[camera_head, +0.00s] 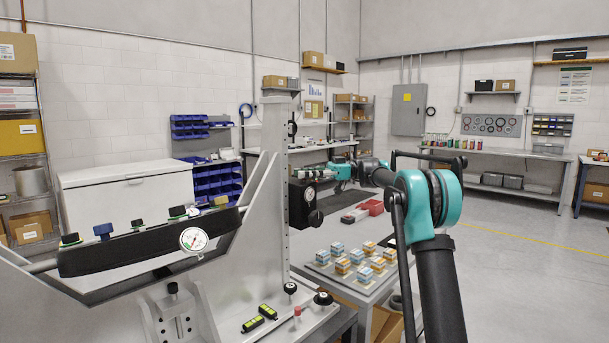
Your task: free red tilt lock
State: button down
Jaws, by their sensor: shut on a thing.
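The mirror fixture has an upright grey column (275,150) and a long black tilted bar (150,240) with a round dial gauge (193,239). A black block (301,203) with a small dial and a round knob is on the column's right side. My gripper (303,174) reaches in from the right to the top of this block and is shut on a small part there. That part is too small and covered to identify. A small red piece (297,312) stands on the fixture's base, apart from my gripper. I cannot tell which part is the red tilt lock.
A grey tray (318,266) of blue and orange blocks stands right of the fixture, with a red item (374,207) behind it. The floor (530,260) at right is clear.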

jog(key=c, duration=1.2)
grip_release()
jog(key=shift+r, duration=0.1)
notch_tip(320, 180, up, 10)
jog(key=shift+f, duration=0.1)
